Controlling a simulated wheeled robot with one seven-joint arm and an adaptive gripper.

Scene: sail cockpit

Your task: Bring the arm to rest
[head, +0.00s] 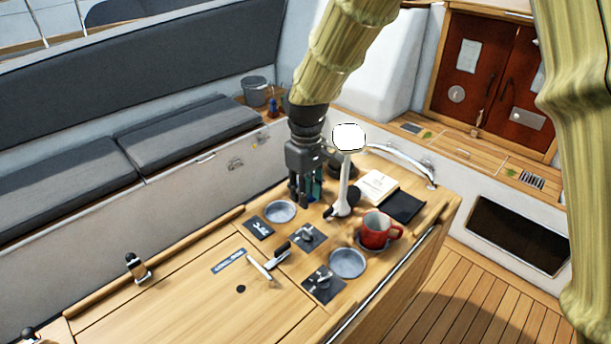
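My gripper (304,192) points down over the far part of the wooden cockpit table (190,286), at the end of my arm, which comes in from the top of the head view. Its dark fingers are just left of a white-topped lever. A teal thing (316,184) shows right beside and partly behind the fingers. I cannot tell whether the fingers touch it or how far apart they are.
A red mug (377,231), two round grey dishes (279,211) (347,263), a white-topped lever (344,190), an open book (377,187) and small black fittings crowd the table's far end. A curved rail (401,157) stands behind. The near left tabletop is mostly clear.

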